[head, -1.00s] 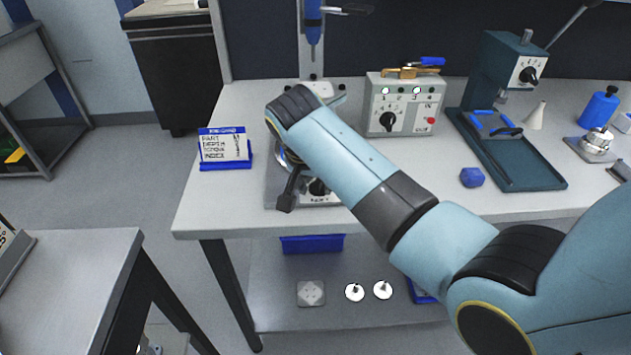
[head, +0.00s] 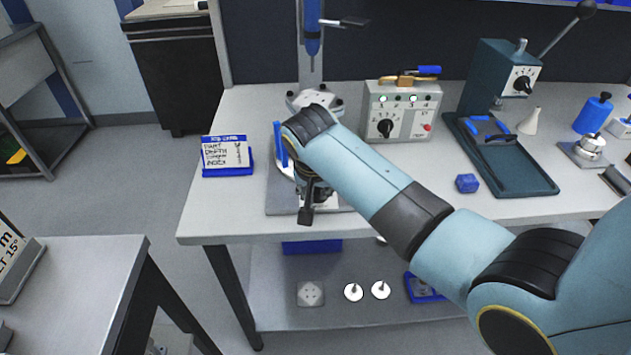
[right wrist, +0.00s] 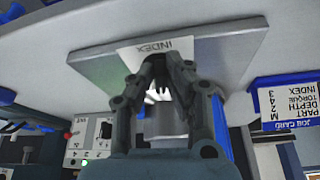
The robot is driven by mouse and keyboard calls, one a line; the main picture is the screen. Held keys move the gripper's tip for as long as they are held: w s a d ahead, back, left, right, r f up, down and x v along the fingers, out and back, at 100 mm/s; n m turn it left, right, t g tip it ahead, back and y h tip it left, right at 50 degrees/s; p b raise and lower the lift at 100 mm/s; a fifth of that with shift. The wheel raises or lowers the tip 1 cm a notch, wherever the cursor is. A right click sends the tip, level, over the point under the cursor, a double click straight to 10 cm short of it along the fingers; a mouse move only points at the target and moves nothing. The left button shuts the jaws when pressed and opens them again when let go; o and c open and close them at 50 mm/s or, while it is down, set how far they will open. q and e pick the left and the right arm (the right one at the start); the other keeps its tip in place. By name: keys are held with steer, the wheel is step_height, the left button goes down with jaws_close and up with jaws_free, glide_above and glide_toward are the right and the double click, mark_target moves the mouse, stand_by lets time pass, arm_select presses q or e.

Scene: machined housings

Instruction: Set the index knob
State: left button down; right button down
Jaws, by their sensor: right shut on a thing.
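My right gripper (head: 307,212) is over the front of the index fixture's grey base plate (head: 281,203) on the bench. In the right wrist view, which is upside down, my right gripper (right wrist: 158,62) has its fingers closed in at the white INDEX label (right wrist: 150,50) of the plate (right wrist: 95,66). It is shut on the index knob, which is mostly hidden between the fingers; its pointer setting cannot be read. The job card (head: 226,155) stands left of the fixture; in the right wrist view the card (right wrist: 290,105) seems to read INDEX 3. My left gripper is out of view.
Right of the fixture stands a grey control box (head: 402,112) with a dial and lit lamps. Beyond it are a dark green press (head: 505,165), a blue block (head: 467,183) and a blue bottle (head: 593,115). The bench's front edge is close below the plate.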

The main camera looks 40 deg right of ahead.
steer(key=n+p, duration=0.1)
steer(key=n+y+p, duration=0.1)
steer(key=n+p, duration=0.1)
steer(key=shift+s+d+r+t, duration=0.2)
steer(key=shift+d+t, duration=0.15)
steer(key=shift+t, duration=0.05)
steer(key=shift+d+f+n+t+y+p, duration=0.15)
steer(key=shift+n+y+p, duration=0.15)
steer(key=shift+n+p, duration=0.45)
steer(key=shift+d+n+t+y+p, duration=0.15)
steer(key=shift+n+y+p, duration=0.25)
steer(key=shift+n, duration=0.55)
steer(key=shift+a, duration=0.1)
steer(key=c, duration=1.3)
jaws_free()
steer(key=shift+c, duration=0.2)
steer(key=v, duration=1.2)
